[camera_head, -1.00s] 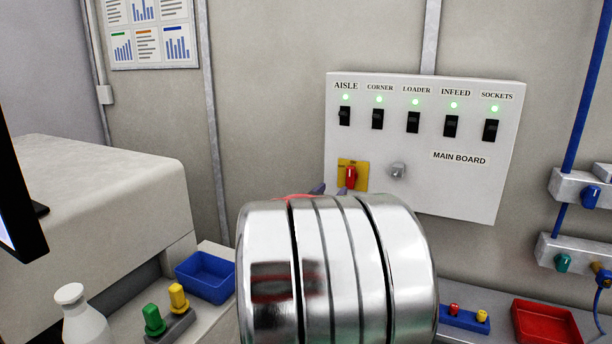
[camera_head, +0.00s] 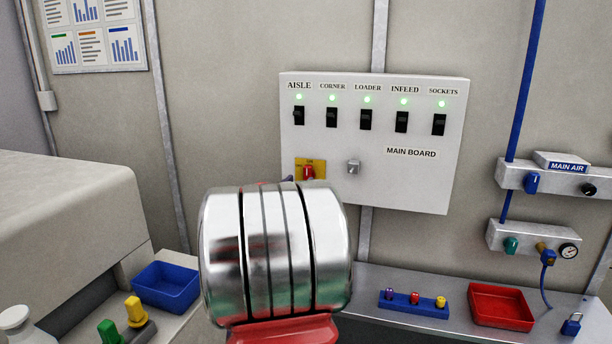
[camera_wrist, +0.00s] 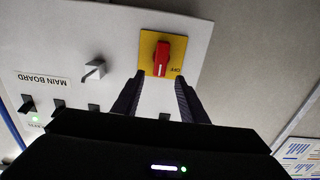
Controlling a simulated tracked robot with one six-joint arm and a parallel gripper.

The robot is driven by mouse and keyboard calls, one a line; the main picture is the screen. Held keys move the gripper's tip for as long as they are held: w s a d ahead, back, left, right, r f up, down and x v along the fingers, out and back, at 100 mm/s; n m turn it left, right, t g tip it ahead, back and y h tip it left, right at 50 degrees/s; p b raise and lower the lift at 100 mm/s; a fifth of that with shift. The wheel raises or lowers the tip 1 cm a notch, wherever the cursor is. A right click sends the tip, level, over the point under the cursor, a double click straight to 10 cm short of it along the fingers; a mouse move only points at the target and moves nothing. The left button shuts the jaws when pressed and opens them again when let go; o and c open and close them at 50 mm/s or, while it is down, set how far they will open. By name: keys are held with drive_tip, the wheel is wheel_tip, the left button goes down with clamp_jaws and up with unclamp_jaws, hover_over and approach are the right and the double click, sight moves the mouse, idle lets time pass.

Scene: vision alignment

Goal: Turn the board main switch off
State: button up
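The main board (camera_head: 372,190) is a pale panel on the wall with a row of black toggle switches, a lit green lamp above each. At its lower left is a red rotary switch (camera_head: 309,172) on a yellow plate (camera_head: 321,166); my arm partly hides it in the head view. In the upside-down wrist view, the red switch (camera_wrist: 162,58) has its handle roughly upright in the picture, with an OFF label beside it. My gripper (camera_wrist: 160,77) is open and empty. Its two dark fingertips are spread near the plate's sides; contact cannot be told.
A grey knob (camera_head: 352,167) sits right of the red switch. Air fittings (camera_head: 540,178) are on the wall at right. A red tray (camera_head: 501,306) and a blue block with coloured buttons (camera_head: 413,300) lie on the bench. A blue bin (camera_head: 166,287) stands at left.

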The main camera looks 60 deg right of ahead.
sight(307, 173)
drive_tip(key=d, duration=0.2)
drive_tip(key=w+d, duration=0.1)
drive_tip(key=d, duration=0.4)
drive_tip(key=shift+w+d, duration=0.15)
drive_tip(key=shift+d, duration=0.1)
drive_tip(key=shift+c, duration=0.6)
clamp_jaws()
